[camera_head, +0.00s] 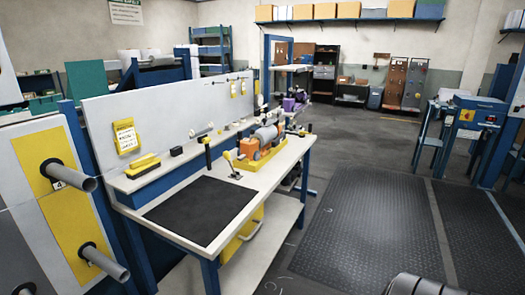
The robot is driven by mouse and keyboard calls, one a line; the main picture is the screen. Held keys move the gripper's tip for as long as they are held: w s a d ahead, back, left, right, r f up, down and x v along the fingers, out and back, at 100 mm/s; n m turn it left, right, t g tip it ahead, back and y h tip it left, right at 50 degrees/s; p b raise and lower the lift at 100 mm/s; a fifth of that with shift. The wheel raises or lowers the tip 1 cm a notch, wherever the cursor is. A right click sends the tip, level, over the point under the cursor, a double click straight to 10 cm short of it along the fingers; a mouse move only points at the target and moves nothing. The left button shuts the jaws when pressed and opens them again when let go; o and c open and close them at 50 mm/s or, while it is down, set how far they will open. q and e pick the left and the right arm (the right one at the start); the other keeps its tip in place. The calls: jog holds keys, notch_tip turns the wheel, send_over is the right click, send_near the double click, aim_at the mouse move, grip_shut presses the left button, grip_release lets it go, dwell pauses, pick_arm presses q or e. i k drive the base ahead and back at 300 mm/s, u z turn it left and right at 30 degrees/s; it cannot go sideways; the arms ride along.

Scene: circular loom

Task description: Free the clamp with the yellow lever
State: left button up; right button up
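A small dark tool with a yellow upright handle (229,158) stands on the workbench (279,178), just right of the black mat. It may be the clamp with the yellow lever, but it is too small to tell its parts or whether it is closed on anything. An orange and yellow machine with a grey cylinder (266,136) stands behind it to the right. A black upright handle (208,152) stands to its left. Neither of my grippers shows in the head view.
A black mat (203,210) covers the bench's near part. Grey pipes (75,178) stick out from a yellow panel at the left. A blue machine (470,115) stands at the right. The floor (365,225) right of the bench is clear.

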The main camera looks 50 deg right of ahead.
aim_at(226, 155)
jog(key=z, duration=3.1)
jog(key=i, duration=1.3)
jog(key=u, duration=3.7)
